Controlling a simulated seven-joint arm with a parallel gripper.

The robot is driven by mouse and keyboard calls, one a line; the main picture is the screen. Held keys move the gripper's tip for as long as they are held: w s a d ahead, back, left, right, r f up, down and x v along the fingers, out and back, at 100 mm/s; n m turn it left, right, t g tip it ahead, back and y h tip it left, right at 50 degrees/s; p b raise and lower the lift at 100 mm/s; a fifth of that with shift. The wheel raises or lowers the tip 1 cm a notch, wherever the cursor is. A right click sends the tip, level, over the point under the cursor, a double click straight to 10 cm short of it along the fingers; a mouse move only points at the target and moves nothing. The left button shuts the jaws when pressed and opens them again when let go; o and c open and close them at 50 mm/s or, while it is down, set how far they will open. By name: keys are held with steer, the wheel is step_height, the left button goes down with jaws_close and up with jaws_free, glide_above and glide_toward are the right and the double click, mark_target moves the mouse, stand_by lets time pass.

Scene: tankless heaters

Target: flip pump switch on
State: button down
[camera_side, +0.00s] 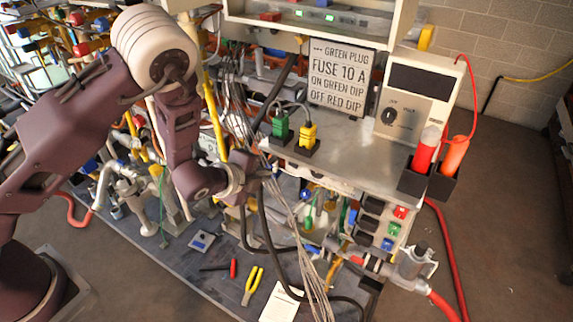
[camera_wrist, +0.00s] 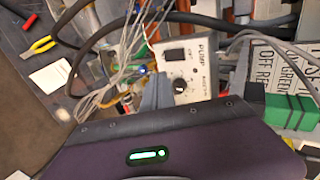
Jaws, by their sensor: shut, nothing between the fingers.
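The pump panel (camera_wrist: 202,68) is a pale plate marked PUMP in the wrist view, just beyond my fingers. It has a black switch (camera_wrist: 177,56) near its upper left and a round black knob (camera_wrist: 180,86) below. I cannot tell the switch's position. My gripper (camera_wrist: 157,91) is shut and empty, its grey fingers just left of the knob and below the switch. I cannot tell whether they touch the panel. In the side view my gripper (camera_side: 262,178) is by the hanging cables, its fingertips hard to make out; I cannot pick out the pump panel there.
Loose grey wires (camera_side: 285,215) and thick black cables (camera_side: 262,235) hang close to my gripper. A metal shelf (camera_side: 350,150) holds green (camera_side: 280,127) and yellow plugs (camera_side: 307,135). Yellow pliers (camera_side: 252,285) and a white paper (camera_side: 280,305) lie on the bench below.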

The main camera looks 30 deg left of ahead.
mark_target(292, 164)
steer(key=x, duration=0.7)
steer(key=r+x, duration=0.1)
steer(key=x, duration=0.3)
steer(key=shift+w, duration=0.95)
steer(key=shift+w+f, duration=0.15)
steer(key=shift+r, duration=0.95)
steer(key=shift+w, duration=0.1)
